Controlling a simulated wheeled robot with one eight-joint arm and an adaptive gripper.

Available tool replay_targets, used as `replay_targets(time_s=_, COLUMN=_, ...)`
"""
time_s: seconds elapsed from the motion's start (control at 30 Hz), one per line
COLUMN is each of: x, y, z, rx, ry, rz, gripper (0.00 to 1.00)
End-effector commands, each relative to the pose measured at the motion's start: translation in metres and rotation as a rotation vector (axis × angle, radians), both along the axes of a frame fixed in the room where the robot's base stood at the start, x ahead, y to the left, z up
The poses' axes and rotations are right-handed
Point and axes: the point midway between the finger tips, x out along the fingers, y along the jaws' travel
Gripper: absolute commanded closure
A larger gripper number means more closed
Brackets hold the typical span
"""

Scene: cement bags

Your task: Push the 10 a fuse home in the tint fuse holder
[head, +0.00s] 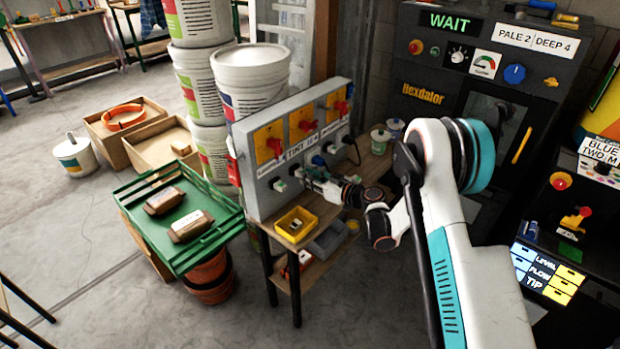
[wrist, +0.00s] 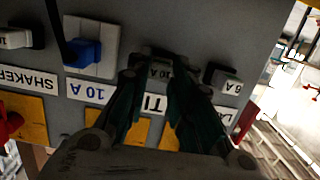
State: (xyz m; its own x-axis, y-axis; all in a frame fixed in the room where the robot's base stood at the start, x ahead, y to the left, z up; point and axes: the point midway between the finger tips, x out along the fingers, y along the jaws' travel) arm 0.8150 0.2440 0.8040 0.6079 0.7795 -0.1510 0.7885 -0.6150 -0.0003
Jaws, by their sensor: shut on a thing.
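The grey panel (head: 262,160) stands on a wooden bench and carries a "TINT 10 A" label (head: 302,146). My gripper (head: 306,174) reaches its lower row from the right. The fuse is at the black tint holder (wrist: 160,52), above part of the TINT label (wrist: 154,103). The fingers hide its sides, and I cannot tell how deep it sits.
Beside the fuse are a blue plug (wrist: 86,52) with a black cable and a "6 A" fuse (wrist: 224,82). Red-knobbed switches (head: 275,146) sit above. A yellow tray (head: 283,226) lies on the bench. A green rack (head: 150,232) with bags stands left; the dark machine (head: 430,70) reads "WAIT".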

Motion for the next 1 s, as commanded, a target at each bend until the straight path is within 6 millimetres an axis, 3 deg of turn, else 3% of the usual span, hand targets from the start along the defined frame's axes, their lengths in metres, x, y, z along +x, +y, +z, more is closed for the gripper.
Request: replay_targets(time_s=1.0, x=0.0031, y=0.0039, z=0.0001, rx=0.000, ry=0.000, rz=0.000, gripper=1.00)
